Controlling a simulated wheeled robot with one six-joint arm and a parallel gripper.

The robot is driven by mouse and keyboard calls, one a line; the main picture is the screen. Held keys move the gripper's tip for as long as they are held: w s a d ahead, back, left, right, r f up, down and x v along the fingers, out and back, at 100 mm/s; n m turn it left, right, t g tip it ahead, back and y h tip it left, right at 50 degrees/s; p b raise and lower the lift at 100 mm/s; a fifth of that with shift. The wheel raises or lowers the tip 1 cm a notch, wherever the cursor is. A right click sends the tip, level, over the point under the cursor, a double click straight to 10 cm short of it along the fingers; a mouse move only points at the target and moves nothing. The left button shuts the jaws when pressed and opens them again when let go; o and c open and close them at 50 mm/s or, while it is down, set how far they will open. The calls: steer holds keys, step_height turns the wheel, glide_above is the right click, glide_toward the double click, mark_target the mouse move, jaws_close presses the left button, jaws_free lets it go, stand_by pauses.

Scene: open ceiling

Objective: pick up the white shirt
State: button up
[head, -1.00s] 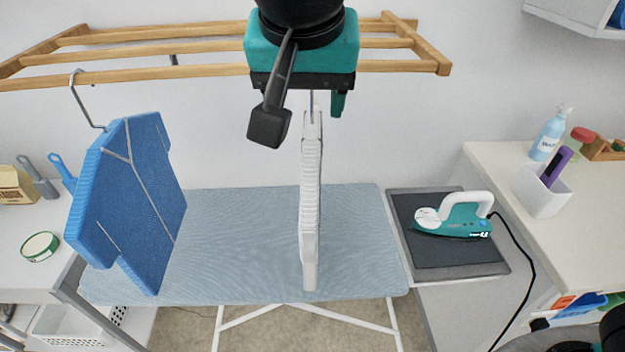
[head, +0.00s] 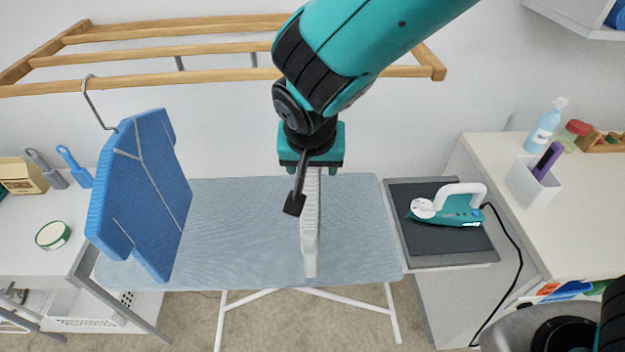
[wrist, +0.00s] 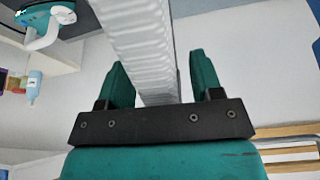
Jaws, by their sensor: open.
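The white shirt (head: 310,235) is a thin, stiff-looking upright slab seen nearly edge-on in the head view, in front of the ironing board. Its top end is hidden behind my gripper (head: 312,172). In the wrist view, the white ribbed shirt (wrist: 140,35) passes between the two teal fingers of my gripper (wrist: 158,72). The jaws are open, with a gap visible between the shirt and the right finger. The shirt's hook is hidden behind my arm.
A blue shirt (head: 140,195) hangs at left from a wooden rack (head: 150,79). The grey-blue ironing board (head: 240,230) stands below. A teal iron (head: 455,208) rests on a dark pad at right. A white counter (head: 570,225) holds a bottle and a cup.

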steer(key=shift+w+f, duration=0.1)
steer(key=shift+f, duration=0.1)
jaws_close()
steer(key=shift+r, duration=0.15)
